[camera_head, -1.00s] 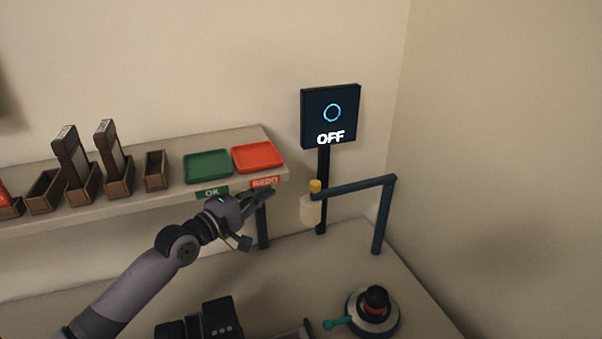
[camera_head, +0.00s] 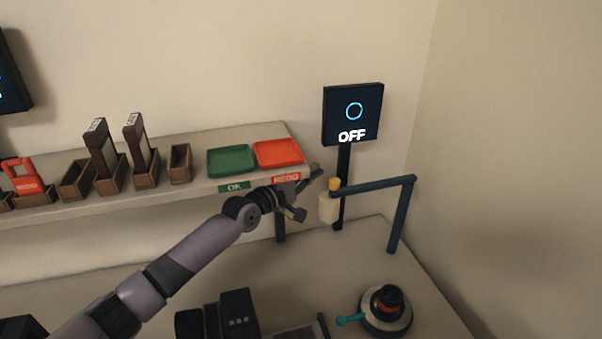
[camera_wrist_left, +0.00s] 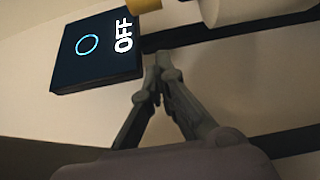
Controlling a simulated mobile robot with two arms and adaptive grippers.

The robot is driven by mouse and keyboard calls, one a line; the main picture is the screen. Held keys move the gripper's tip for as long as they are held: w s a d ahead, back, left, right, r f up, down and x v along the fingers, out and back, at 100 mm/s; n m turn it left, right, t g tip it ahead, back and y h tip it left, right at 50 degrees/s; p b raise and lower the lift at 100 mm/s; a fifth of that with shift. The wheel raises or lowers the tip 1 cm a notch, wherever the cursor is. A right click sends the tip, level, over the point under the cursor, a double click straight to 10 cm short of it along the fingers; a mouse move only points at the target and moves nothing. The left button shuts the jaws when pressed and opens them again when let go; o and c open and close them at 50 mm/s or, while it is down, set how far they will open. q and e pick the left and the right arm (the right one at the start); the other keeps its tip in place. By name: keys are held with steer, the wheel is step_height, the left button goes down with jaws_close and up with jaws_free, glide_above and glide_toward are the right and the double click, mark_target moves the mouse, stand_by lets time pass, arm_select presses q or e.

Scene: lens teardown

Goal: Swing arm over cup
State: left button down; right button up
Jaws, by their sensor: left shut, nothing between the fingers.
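A dark blue swing arm (camera_head: 375,185) stands on a post on the table at the right. Its free end points left and carries a yellow knob (camera_head: 335,184) with a cream cylinder (camera_head: 328,208) below. A round base with a dark and red cup-like piece (camera_head: 387,301) and a teal lever (camera_head: 350,320) sits at the front right, apart from the arm's end. My left gripper (camera_head: 317,172) is shut and empty, just left of the yellow knob, with a small gap in the picture. In the left wrist view the fingertips (camera_wrist_left: 158,72) meet, below the knob (camera_wrist_left: 143,5). My right gripper is not seen.
A screen reading OFF (camera_head: 353,114) stands behind the arm. A shelf holds a green OK tray (camera_head: 231,161), a red REDO tray (camera_head: 279,153) and several brown holders (camera_head: 180,165). A black device (camera_head: 216,319) is on the table at the front.

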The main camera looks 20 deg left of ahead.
arm_select(q)
steer(key=s+d+p, duration=0.2)
steer(key=shift+s+d, duration=0.2)
steer(key=shift+s, duration=0.1)
steer(key=shift+s, duration=0.1)
stand_by(0.3)
